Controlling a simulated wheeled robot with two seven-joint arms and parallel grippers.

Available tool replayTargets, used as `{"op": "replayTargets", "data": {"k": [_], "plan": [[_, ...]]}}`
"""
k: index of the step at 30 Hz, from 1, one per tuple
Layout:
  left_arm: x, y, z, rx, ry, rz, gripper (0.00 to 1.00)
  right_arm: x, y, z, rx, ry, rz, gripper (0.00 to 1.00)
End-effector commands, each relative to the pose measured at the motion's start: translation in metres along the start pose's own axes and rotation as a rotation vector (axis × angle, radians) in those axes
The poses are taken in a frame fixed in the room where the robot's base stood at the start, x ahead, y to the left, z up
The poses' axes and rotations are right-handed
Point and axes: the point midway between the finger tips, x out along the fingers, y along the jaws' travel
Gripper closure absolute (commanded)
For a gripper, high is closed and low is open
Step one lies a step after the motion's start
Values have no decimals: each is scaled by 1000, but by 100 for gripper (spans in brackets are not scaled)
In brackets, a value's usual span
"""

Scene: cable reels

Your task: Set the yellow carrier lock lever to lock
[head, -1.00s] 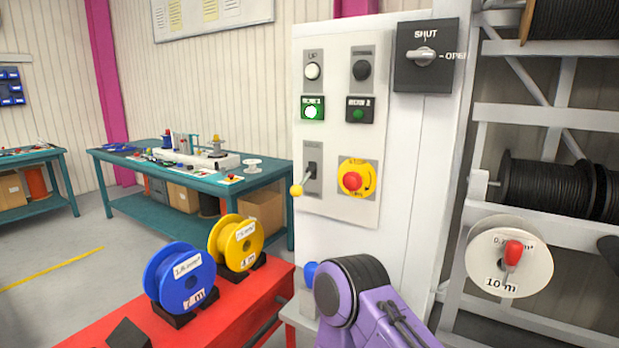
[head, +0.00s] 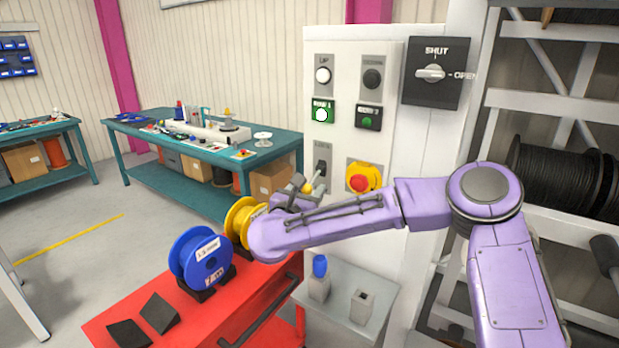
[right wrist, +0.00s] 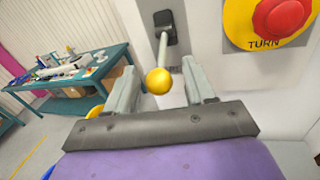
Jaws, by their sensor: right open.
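The carrier lock lever (head: 319,174) is a thin metal stick with a yellow ball knob, on a dark plate on the white panel. Its knob hangs down and out toward me. In the right wrist view the yellow knob (right wrist: 158,81) sits between the two grey fingers of my right gripper (right wrist: 162,72), with a gap on each side. In the head view my right gripper (head: 296,193) is at the knob, open, and partly covers the lever's lower end. My left gripper is out of view.
A yellow stop button with red cap (head: 361,180) is close right of the lever. The shut/open switch (head: 432,73) is above right. Blue (head: 201,258) and yellow (head: 239,220) reels stand on the red bench (head: 245,290) below. A grey stand (head: 345,300) is under the panel.

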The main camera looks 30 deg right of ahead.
Motion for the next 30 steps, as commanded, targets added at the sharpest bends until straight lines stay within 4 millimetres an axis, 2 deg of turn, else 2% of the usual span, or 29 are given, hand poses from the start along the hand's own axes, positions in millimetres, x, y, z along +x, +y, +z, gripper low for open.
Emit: {"op": "replayTargets", "data": {"k": [1, 6, 13, 14, 18, 19, 30], "plan": [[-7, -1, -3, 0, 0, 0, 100, 8, 0, 3, -1, 2, -2, 46], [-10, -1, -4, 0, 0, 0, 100, 23, 0, 0, -2, 1, 1, 46], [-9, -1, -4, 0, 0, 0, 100, 25, 0, -1, -3, 0, 2, 46], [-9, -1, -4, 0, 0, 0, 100, 24, 0, -1, -3, 0, 2, 49], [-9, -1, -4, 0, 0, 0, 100, 24, 0, -1, -3, 0, 2, 95], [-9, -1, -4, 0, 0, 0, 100, 24, 0, -1, -3, 0, 2, 100], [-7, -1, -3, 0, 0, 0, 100, 23, 1, 0, 9, 41, -2, 100]]}}
